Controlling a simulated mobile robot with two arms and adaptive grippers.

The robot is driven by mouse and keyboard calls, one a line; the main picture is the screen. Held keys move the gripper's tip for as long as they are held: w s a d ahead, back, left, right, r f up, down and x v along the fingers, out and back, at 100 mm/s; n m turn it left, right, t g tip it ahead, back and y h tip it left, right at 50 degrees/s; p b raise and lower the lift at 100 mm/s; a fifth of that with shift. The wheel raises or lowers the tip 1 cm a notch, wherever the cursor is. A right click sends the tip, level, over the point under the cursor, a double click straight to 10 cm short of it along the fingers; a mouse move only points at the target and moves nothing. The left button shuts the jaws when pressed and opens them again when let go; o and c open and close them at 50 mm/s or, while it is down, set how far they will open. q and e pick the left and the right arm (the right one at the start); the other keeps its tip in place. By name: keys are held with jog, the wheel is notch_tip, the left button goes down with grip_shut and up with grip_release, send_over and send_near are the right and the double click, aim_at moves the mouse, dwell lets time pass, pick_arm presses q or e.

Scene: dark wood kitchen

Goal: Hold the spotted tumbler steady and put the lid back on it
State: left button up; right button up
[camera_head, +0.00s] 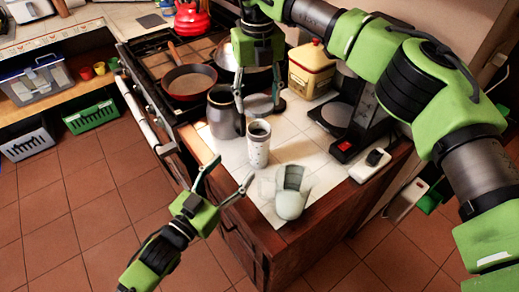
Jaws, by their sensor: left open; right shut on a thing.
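The spotted tumbler (258,150) stands upright on the white tiled counter, its dark top facing up with no lid on it. My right gripper (261,112) is above and just behind it, pointing down. It is shut on a grey disc, which looks like the lid (259,104), held between its fingers. My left gripper (231,175) is open and empty, at the counter's front edge, to the lower left of the tumbler. Its fingers point toward the tumbler and do not appear to touch it.
A dark jug (222,118) stands close left of the tumbler, and a pale container (291,196) in front to the right. A black appliance (345,118), a white device (370,165) and a yellow canister (311,72) are on the right. The stove pan (189,82) is behind left.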

aim_at(253, 144)
jog(key=shift+w+d+f, duration=0.1)
pick_arm(q)
jog(key=x, duration=1.2)
jog(key=shift+w, duration=0.15)
jog(key=c, duration=1.7)
pick_arm(e)
jog(key=shift+f, duration=2.45)
jog(key=shift+f, duration=0.9)
jog(key=shift+f, duration=0.5)
pick_arm(q)
grip_shut()
